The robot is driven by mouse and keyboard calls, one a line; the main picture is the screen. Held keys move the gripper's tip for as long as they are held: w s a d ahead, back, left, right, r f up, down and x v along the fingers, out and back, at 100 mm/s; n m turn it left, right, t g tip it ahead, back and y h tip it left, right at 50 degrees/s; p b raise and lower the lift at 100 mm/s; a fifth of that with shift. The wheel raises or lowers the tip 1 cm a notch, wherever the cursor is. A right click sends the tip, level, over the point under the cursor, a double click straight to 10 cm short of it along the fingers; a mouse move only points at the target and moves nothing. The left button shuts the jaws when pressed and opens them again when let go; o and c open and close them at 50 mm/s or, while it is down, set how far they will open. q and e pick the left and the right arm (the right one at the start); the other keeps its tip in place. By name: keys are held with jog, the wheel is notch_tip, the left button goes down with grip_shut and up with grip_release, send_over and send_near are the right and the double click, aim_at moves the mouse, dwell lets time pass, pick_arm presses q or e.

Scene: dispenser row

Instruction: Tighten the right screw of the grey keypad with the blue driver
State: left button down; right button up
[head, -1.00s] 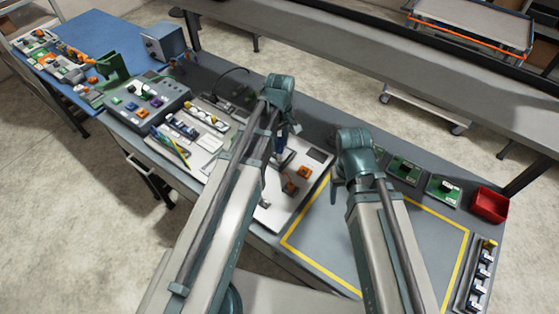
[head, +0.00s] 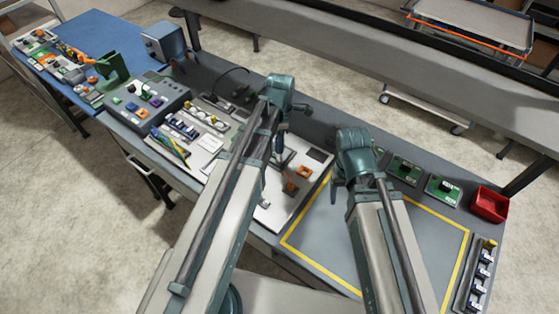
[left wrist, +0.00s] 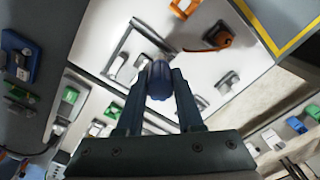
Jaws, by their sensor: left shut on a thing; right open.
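My left gripper (left wrist: 160,100) is shut on the blue driver (left wrist: 160,78), whose rounded dark-blue handle shows between the fingers in the left wrist view. In the head view the driver (head: 281,142) hangs below my left wrist, over the white panel (head: 272,214). A grey framed part (left wrist: 128,46) lies on that panel beyond the driver; I cannot tell whether it is the grey keypad. The driver's tip and the right screw are hidden or too small to make out. My right gripper (head: 338,186) is open and empty, near the yellow-outlined area.
Orange parts (head: 303,172) sit on the white panel. Left of it are a panel of switches (head: 182,126) and a grey box with coloured buttons (head: 148,100). Green circuit boards (head: 404,170) and a red bin (head: 489,204) stand at the right. The yellow-outlined area (head: 420,240) looks clear.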

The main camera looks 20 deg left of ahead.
dwell(0.4)
pick_arm(q)
jog(key=shift+f+b, duration=0.35)
jog(key=shift+f, duration=0.15)
jog(key=shift+f+b, duration=0.4)
jog(key=shift+b, duration=0.1)
